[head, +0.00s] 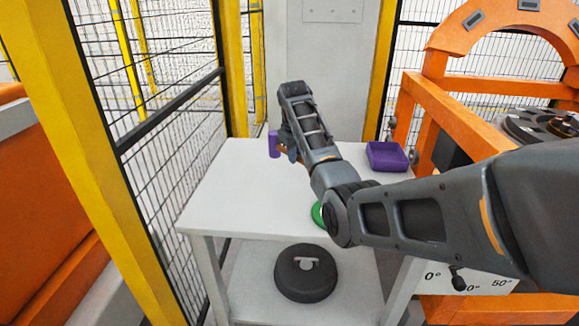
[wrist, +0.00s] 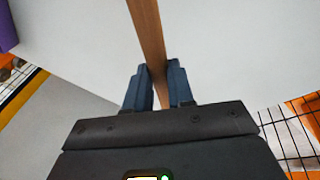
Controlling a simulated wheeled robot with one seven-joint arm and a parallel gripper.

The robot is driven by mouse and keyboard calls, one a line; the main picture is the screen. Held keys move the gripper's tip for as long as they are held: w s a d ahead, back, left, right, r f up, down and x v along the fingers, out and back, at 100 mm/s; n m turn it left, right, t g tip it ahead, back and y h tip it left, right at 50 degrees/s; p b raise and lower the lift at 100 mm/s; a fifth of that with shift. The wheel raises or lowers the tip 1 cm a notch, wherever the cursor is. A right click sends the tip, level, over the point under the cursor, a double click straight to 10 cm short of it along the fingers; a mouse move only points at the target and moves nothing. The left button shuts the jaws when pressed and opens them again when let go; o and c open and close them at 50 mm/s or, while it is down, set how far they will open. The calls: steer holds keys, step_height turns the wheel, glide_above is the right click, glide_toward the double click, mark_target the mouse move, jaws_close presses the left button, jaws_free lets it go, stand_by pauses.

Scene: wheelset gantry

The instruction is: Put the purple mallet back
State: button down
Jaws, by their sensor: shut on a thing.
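The purple mallet has a purple head (head: 273,144) and a brown wooden handle (head: 282,150). It is over the far left part of the white table (head: 235,190) in the head view. My gripper (head: 291,154) is shut on the handle. In the wrist view the handle (wrist: 147,35) runs up from between the blue fingers (wrist: 160,88) and leaves the top edge. A purple tray (head: 387,156) stands at the table's right rear. I cannot tell whether the mallet head touches the table.
A green object (head: 318,214) on the table is partly hidden by my arm. A dark round weight with a handle (head: 306,273) lies on the lower shelf. An orange gantry frame (head: 425,110) stands right, and a yellow-framed mesh fence (head: 170,120) stands left. The table's left front is clear.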

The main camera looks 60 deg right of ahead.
steer(key=shift+w+a+f, duration=0.15)
steer(key=shift+w+f, duration=0.1)
steer(key=shift+f, duration=0.55)
steer(key=shift+w+a+f, duration=0.2)
steer(key=shift+f, duration=0.65)
steer(key=shift+w+a+f, duration=0.15)
steer(key=shift+w+f, duration=0.1)
steer(key=shift+f, duration=0.55)
steer(key=shift+f, duration=0.35)
steer(key=c, duration=1)
jaws_free()
steer(key=shift+f, duration=0.1)
steer(key=shift+r, duration=0.7)
steer(key=v, duration=1.1)
steer(key=shift+a+r, duration=0.15)
steer(key=shift+r, duration=0.05)
